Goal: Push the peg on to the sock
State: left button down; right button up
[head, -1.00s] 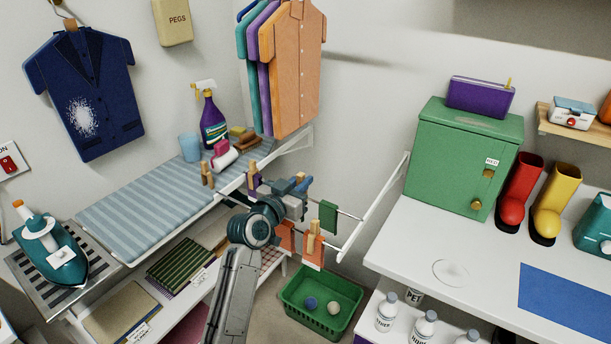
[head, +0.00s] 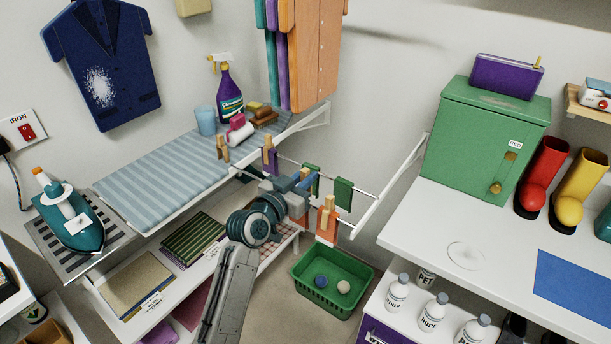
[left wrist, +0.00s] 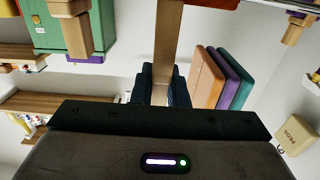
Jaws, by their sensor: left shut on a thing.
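My left gripper (head: 303,184) is at the drying rack, shut on a wooden peg. The peg shows upright between the dark fingers in the left wrist view (left wrist: 167,40). On the rack, a purple sock (head: 269,165) hangs with a wooden peg (head: 267,143) on it. Two green socks, one (head: 343,194) clear and one (head: 313,182) partly hidden by my gripper, hang without a visible peg. An orange sock (head: 331,238) hangs nearer with wooden pegs (head: 327,213) at its top. I cannot tell whether the held peg touches a sock. My right gripper is out of view.
A striped ironing board (head: 150,185) lies left of the rack, with a loose-looking peg (head: 222,148) at its edge. A green basket (head: 312,294) with balls stands below. A white counter (head: 450,225) is at right. The rack's white side arms (head: 397,180) flank the rails.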

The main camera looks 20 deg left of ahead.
pick_arm(q)
jog(key=shift+f+b, duration=0.3)
jog(key=shift+f, duration=0.3)
jog(key=shift+f+b, duration=0.8)
jog(key=shift+f, duration=0.15)
jog(key=shift+f+b, duration=0.45)
jog(key=shift+f, duration=0.1)
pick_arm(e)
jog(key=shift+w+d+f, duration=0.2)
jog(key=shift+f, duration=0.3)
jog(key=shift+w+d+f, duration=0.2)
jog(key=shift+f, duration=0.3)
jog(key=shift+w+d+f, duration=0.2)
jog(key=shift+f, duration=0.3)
